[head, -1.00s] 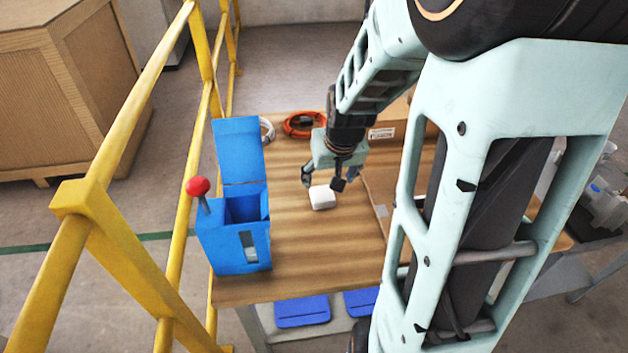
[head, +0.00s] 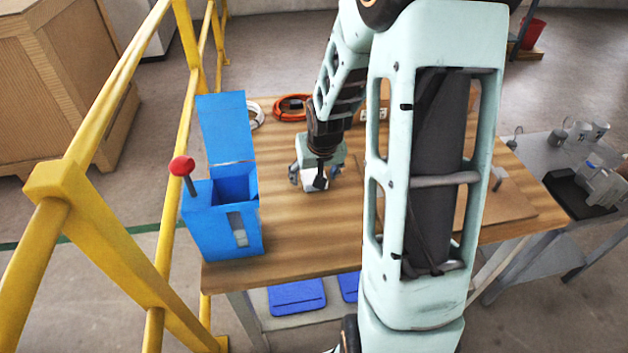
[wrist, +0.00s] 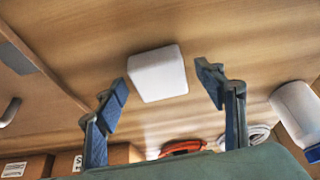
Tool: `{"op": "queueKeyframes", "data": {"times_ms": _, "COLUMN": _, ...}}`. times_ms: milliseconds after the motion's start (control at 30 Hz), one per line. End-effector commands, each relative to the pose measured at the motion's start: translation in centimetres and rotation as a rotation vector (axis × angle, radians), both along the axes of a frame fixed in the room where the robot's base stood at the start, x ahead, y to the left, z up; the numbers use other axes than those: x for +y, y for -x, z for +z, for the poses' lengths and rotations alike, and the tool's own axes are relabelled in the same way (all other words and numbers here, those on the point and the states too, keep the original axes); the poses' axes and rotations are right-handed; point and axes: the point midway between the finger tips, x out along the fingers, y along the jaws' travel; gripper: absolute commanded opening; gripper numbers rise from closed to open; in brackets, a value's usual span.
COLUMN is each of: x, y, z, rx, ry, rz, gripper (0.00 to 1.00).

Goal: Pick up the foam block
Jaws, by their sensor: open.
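The foam block is a small white block with rounded edges. In the wrist view the foam block (wrist: 158,73) lies on the wooden table (wrist: 235,35), in the gap between my two fingers and slightly beyond their tips. My gripper (wrist: 166,84) is open, with space on the right side of the block and a small gap on the left. In the head view my gripper (head: 312,184) is low over the table, around the foam block (head: 314,182), which is partly hidden behind a finger.
A blue box (head: 222,222) with a raised lid and a red knob (head: 182,166) stands left of my gripper. An orange cable coil (head: 291,106) and a white coil (head: 256,115) lie behind. A yellow railing (head: 95,235) runs along the left. The table front is clear.

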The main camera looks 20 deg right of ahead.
Motion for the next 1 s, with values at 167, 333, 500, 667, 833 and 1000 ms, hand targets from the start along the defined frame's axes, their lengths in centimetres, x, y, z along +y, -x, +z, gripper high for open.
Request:
{"op": "queueKeyframes", "data": {"times_ms": 167, "x": 0.0, "y": 0.0, "z": 0.1, "rx": -0.001, "ry": 0.0, "rz": 0.0, "gripper": 0.57}}
{"op": "queueKeyframes", "data": {"times_ms": 333, "x": 0.0, "y": 0.0, "z": 0.1, "rx": -0.001, "ry": 0.0, "rz": 0.0, "gripper": 0.38}}
{"op": "queueKeyframes", "data": {"times_ms": 500, "x": 0.0, "y": 0.0, "z": 0.1, "rx": -0.001, "ry": 0.0, "rz": 0.0, "gripper": 0.33}}
{"op": "queueKeyframes", "data": {"times_ms": 667, "x": 0.0, "y": 0.0, "z": 0.1, "rx": -0.001, "ry": 0.0, "rz": 0.0, "gripper": 0.33}}
{"op": "queueKeyframes", "data": {"times_ms": 833, "x": 0.0, "y": -0.1, "z": 0.6, "rx": -0.001, "ry": 0.0, "rz": 0.0, "gripper": 0.33}}
{"op": "queueKeyframes", "data": {"times_ms": 1000, "x": 0.1, "y": -0.5, "z": 2.1, "rx": -0.003, "ry": 0.001, "rz": 0.001, "gripper": 0.33}}
